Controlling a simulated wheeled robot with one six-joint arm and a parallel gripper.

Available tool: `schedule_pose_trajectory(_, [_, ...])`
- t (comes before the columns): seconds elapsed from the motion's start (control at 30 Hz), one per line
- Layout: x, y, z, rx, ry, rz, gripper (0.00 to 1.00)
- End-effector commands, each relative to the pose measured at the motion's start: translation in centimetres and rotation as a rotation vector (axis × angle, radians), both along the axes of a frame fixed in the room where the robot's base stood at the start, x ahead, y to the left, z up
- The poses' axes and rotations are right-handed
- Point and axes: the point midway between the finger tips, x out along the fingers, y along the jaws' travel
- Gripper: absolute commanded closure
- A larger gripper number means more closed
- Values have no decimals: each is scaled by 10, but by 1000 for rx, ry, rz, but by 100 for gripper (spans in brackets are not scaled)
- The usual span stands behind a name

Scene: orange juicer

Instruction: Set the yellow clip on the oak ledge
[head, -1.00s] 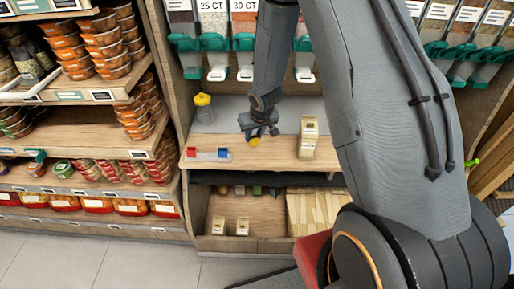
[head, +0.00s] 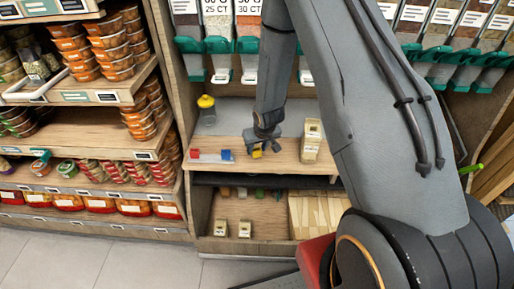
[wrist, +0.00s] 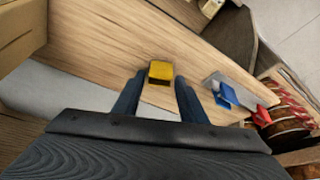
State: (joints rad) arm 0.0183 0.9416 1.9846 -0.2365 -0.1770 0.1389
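The yellow clip (wrist: 160,72) is between the two fingertips of my gripper (wrist: 161,80) in the wrist view, with a finger close along each side. My gripper appears shut on it. In the head view the yellow clip (head: 257,153) shows just under my gripper (head: 264,142), over the oak ledge (head: 281,165). The clip is at or very near the ledge surface; I cannot tell whether it touches.
On the ledge, left of my gripper, a pale holder bears a red clip (head: 196,154) and a blue clip (head: 226,155). A beige carton (head: 311,141) stands to the right. A yellow-lidded jar (head: 206,109) stands behind left. Ledge between holder and carton is mostly clear.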

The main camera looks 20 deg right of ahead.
Motion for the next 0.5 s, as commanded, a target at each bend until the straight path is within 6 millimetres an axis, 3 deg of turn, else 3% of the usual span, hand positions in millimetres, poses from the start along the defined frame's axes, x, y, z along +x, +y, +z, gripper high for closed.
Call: schedule_pose_trajectory(0.5, [-2,0,11,0,-2,1,54])
